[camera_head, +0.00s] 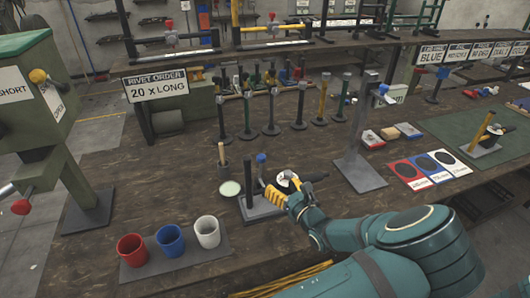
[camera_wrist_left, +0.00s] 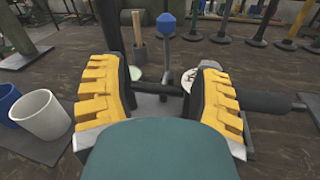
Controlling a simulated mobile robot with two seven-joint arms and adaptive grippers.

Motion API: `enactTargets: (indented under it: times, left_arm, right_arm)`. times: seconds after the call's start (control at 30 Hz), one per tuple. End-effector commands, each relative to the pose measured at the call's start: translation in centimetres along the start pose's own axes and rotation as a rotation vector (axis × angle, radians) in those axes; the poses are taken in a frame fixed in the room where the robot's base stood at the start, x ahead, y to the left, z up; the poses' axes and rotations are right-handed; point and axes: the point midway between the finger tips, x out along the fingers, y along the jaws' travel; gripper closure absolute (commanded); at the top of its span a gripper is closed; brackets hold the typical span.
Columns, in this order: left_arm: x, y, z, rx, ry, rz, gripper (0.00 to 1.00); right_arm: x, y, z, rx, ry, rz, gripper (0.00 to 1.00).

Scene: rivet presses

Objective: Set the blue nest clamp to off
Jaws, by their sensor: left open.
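The blue nest clamp, a dark fixture with an upright lever and blue knob (camera_head: 261,158), stands on a grey plate (camera_head: 248,213) on the bench. In the left wrist view the blue knob (camera_wrist_left: 166,22) rises straight ahead, beyond the fingertips. A dark horizontal bar of the fixture (camera_wrist_left: 268,102) runs behind the fingers to the right. My left gripper (camera_head: 281,197), with yellow ribbed fingers, is open at the near side of the fixture. In the left wrist view the gripper (camera_wrist_left: 162,80) holds nothing, and its fingers hide part of the fixture. My right gripper is out of view.
Red (camera_head: 131,250), blue (camera_head: 170,241) and white (camera_head: 207,231) cups stand at the front left. A wooden-handled tool (camera_head: 222,155) and a pale round dish (camera_head: 230,188) are close behind the fixture. A tall grey press (camera_head: 365,140) stands to the right.

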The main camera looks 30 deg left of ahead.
Motion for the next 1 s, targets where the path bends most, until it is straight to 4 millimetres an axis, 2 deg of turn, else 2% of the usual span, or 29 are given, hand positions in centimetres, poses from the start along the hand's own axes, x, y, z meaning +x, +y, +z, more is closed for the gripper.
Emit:
enactTargets:
  times: [0.13,0.27,0.7,0.83,1.0]
  left_arm:
    - [0.1,-0.4,0.8,0.006,-0.026,-0.013,0.36]
    - [1.3,-0.4,0.7,0.005,-0.026,-0.012,0.36]
    - [9.6,-0.5,0.8,0.006,-0.023,-0.011,0.36]
    - [11.6,-0.5,0.8,0.006,-0.023,-0.011,0.36]
    - [13.2,-0.5,1.0,0.005,-0.024,-0.012,0.36]
  right_arm:
    - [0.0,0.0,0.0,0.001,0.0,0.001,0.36]
    - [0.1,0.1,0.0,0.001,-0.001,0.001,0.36]
    - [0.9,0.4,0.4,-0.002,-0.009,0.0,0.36]
    - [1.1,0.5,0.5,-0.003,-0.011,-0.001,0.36]
    - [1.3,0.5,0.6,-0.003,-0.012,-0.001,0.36]
